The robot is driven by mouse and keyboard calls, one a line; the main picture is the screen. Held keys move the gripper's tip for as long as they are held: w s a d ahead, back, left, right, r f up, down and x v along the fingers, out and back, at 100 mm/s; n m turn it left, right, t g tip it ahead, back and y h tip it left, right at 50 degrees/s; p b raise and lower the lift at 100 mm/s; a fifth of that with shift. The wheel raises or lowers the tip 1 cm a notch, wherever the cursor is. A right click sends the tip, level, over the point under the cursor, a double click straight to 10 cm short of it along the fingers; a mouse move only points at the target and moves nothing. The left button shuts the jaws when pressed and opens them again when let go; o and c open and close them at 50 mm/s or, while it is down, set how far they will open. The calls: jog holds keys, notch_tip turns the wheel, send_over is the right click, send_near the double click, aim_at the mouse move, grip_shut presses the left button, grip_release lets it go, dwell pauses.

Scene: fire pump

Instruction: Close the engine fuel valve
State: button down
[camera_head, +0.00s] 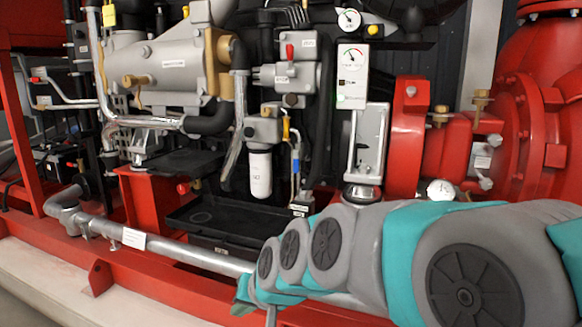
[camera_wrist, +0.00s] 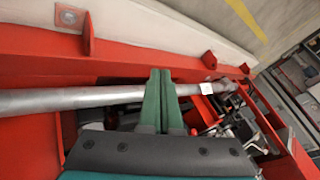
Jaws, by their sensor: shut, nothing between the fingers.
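No part is labelled legibly as the engine fuel valve, so I cannot tell for sure which it is. A small yellow lever (camera_head: 286,129) stands upright beside the white filter canister (camera_head: 260,173) in the head view. A small red handle (camera_head: 183,188) sits lower left, near the black tray. My gripper (camera_wrist: 161,74) is shut and empty in the wrist view, its two green fingers side by side over the grey pipe (camera_wrist: 80,99). I cannot tell whether they touch it. In the head view my arm reaches in from the right, and the fingers are not clearly visible.
The grey pipe (camera_head: 180,249) runs along the red base frame (camera_head: 98,276). A black tray (camera_head: 205,214) lies behind it, under the filter. Red pump housings (camera_head: 405,135) fill the right.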

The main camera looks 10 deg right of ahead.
jog(key=w+a+r+m+t+h+p, duration=0.15)
jog(key=w+r+m+t, duration=0.35)
jog(key=w+r, duration=0.55)
jog(key=w+a+r+m+t+h+p, duration=0.1)
jog(key=w+a+r+m+t+p, duration=0.15)
jog(key=w+r+m+t, duration=0.8)
jog(key=m+g+h+p, duration=0.3)
jog(key=m+g+h, duration=0.75)
jog(key=h, duration=0.55)
send_near(296, 162)
jog(key=s+f, duration=0.2)
jog(key=shift+s+d+m+t, duration=0.2)
jog(key=shift+s+m+t, duration=0.1)
jog(key=shift+w+d, duration=0.1)
jog(key=x, duration=0.9)
jog(key=shift+w+d, duration=0.3)
